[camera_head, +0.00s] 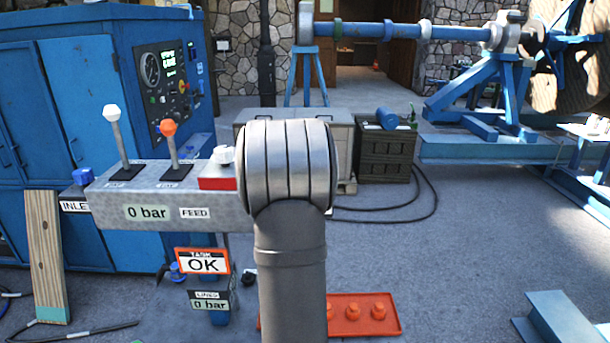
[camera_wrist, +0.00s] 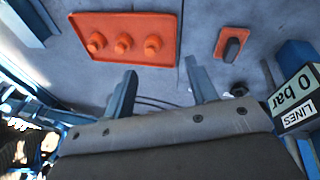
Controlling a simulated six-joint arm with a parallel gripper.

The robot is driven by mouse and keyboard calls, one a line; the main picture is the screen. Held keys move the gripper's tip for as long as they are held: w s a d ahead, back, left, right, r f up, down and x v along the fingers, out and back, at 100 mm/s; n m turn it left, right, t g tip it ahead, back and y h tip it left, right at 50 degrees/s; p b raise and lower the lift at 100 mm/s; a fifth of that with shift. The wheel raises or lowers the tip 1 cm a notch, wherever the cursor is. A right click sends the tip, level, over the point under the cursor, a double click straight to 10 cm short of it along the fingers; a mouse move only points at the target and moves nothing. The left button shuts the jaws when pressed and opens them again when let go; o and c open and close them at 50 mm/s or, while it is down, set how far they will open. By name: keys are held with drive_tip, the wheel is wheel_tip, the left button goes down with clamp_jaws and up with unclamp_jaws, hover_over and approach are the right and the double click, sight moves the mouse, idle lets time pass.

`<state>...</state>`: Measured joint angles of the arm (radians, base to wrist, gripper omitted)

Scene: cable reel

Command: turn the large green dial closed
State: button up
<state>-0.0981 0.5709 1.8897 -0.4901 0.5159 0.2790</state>
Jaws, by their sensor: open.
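I cannot make out a large green dial in either view. My gripper (camera_wrist: 161,88) shows in the wrist view with its two blue fingers apart and nothing between them. It is over the grey floor, below the orange tray in that picture. In the head view my own arm stands in the middle and hides the gripper. The grey control block (camera_head: 150,212) has a "0 bar FEED" label, a white lever (camera_head: 115,135), an orange lever (camera_head: 171,143) and a white knob (camera_head: 223,154) on a red base. A blue knob (camera_head: 82,176) sits at its left end, by an "INLET" label.
An orange tray (camera_wrist: 124,58) with orange pegs lies on the floor; it also shows in the head view (camera_head: 385,330). An orange plate (camera_wrist: 222,50) with a dark handle is beside it. A "LINES 0 bar" box (camera_wrist: 292,99) is at right.

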drive_tip(key=w+d+r+n+t, duration=0.3)
drive_tip(key=w+d+r, duration=0.2)
drive_tip(key=d, duration=0.4)
drive_tip(key=w+d+r+n+t+y, duration=0.1)
drive_tip(key=w+d+r+t+y, duration=0.2)
drive_tip(key=w+r, duration=0.45)
drive_tip(key=w+d+r+n+t+y, duration=0.1)
drive_tip(key=w+r+t+y, duration=0.2)
drive_tip(key=w+r+t, duration=0.4)
drive_tip(key=s+d+r+n+g+y, duration=0.1)
drive_tip(key=s+r+n+g+y, duration=0.2)
drive_tip(key=r+y, duration=0.6)
drive_tip(key=s+d+r+n+g+y, duration=0.1)
drive_tip(key=s+r+n+g+y, duration=0.1)
drive_tip(key=s+g, duration=0.25)
drive_tip(key=s+d+r+n+g+y, duration=0.1)
drive_tip(key=s+r+n+g+y, duration=0.15)
drive_tip(key=s, duration=0.35)
drive_tip(key=shift+m, duration=0.35)
drive_tip(key=x, duration=1.7)
drive_tip(key=shift+s+f, duration=0.15)
drive_tip(key=shift+s, duration=0.05)
drive_tip(key=shift+c, duration=0.2)
